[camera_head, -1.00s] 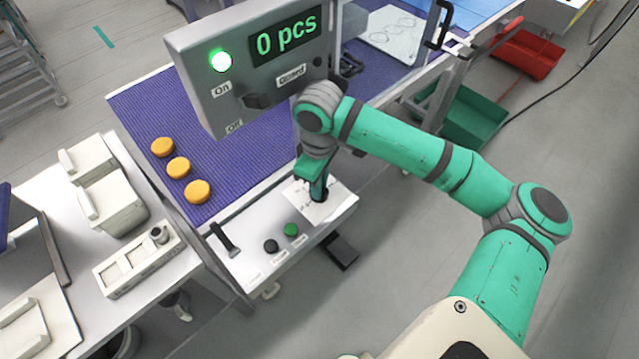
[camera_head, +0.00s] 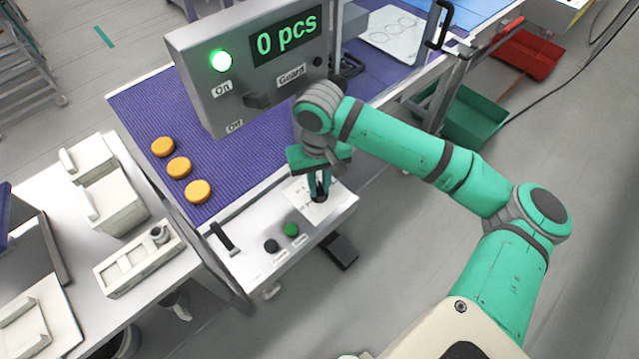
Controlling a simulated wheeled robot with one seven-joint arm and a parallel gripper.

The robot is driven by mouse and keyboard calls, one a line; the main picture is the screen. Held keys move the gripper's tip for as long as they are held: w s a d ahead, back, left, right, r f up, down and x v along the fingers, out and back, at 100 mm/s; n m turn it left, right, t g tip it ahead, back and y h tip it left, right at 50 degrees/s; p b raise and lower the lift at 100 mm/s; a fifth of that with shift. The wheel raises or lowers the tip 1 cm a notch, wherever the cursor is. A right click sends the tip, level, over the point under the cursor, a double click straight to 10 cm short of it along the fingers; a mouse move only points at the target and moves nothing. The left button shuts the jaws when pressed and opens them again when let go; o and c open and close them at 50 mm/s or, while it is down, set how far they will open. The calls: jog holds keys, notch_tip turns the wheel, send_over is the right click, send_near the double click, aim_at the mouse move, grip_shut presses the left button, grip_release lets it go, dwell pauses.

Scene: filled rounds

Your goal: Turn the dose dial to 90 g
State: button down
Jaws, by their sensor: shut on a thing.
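The dose dial (camera_head: 319,197) is a small dark knob on a white scale plate (camera_head: 303,206), at the right end of the machine's front control panel. My gripper (camera_head: 319,189) points down over it, and its fingers are shut on the dial. The gripper's green body lies above the plate. The fingers and hand cover most of the dial. The scale marks are too small and too hidden to read, so I cannot tell the setting.
A display box (camera_head: 255,70) reads "0 pcs" with a lit green lamp (camera_head: 221,61). A black button (camera_head: 271,246), a green button (camera_head: 291,229) and a lever (camera_head: 224,238) sit left of the dial. Several orange rounds (camera_head: 179,167) lie on the blue belt (camera_head: 140,110).

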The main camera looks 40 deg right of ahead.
aim_at(319, 188)
jog(key=shift+w+r+m, duration=0.1)
jog(key=shift+w+m, duration=0.05)
jog(key=shift+m, duration=0.25)
jog(key=c, duration=1.7)
grip_release()
notch_tip(319, 188, up, 7)
jog(key=shift+r, duration=0.2)
